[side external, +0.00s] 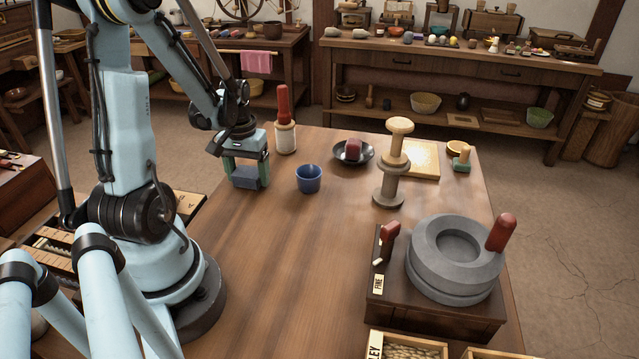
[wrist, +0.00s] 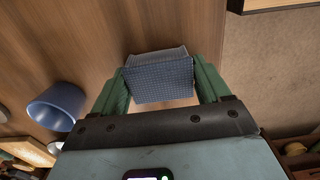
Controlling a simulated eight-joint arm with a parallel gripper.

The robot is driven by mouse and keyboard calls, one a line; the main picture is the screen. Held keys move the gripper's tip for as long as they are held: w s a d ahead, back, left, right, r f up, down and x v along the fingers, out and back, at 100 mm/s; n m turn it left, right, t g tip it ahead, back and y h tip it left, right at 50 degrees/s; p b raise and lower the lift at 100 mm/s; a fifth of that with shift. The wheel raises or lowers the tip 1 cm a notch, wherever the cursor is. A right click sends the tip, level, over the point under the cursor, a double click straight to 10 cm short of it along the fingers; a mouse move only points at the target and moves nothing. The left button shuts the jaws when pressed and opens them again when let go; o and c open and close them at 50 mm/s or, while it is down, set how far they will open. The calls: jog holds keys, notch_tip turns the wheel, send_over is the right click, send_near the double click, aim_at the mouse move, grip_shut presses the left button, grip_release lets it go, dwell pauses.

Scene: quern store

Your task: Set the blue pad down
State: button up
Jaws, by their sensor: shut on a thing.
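The blue pad (side external: 244,182) is a small block with a dark blue textured face, which shows in the wrist view (wrist: 160,84). My gripper (side external: 248,171) is shut on it, one green finger at each side. The pad is at the table's back left edge area, left of the blue cup. I cannot tell whether its underside touches the wooden table (side external: 270,235) or hangs just above it. In the wrist view the pad sits between the fingers of my gripper (wrist: 162,92), with bare wood beyond it.
The blue cup (side external: 308,180) stands close on the right. A white jar with a red handle (side external: 285,137) stands behind. A dark bowl (side external: 366,158) holds a red block. A wooden spool-shaped stand (side external: 390,165) and a stone quern (side external: 430,262) are farther right. The table's middle is clear.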

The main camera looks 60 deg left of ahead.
aim_at(248, 172)
jog(key=shift+f, duration=0.1)
jog(key=o, duration=1)
notch_tip(248, 172, up, 12)
jog(key=w+d+m+t, duration=0.3)
jog(key=d+m, duration=0.1)
jog(key=d, duration=0.7)
jog(key=w+d+r+m+t, duration=0.1)
jog(key=w+d+m+t, duration=0.2)
jog(key=d, duration=0.9)
jog(key=shift+w+r+m+t, duration=0.35)
jog(key=shift+m+t, duration=0.25)
jog(key=shift+m, duration=0.4)
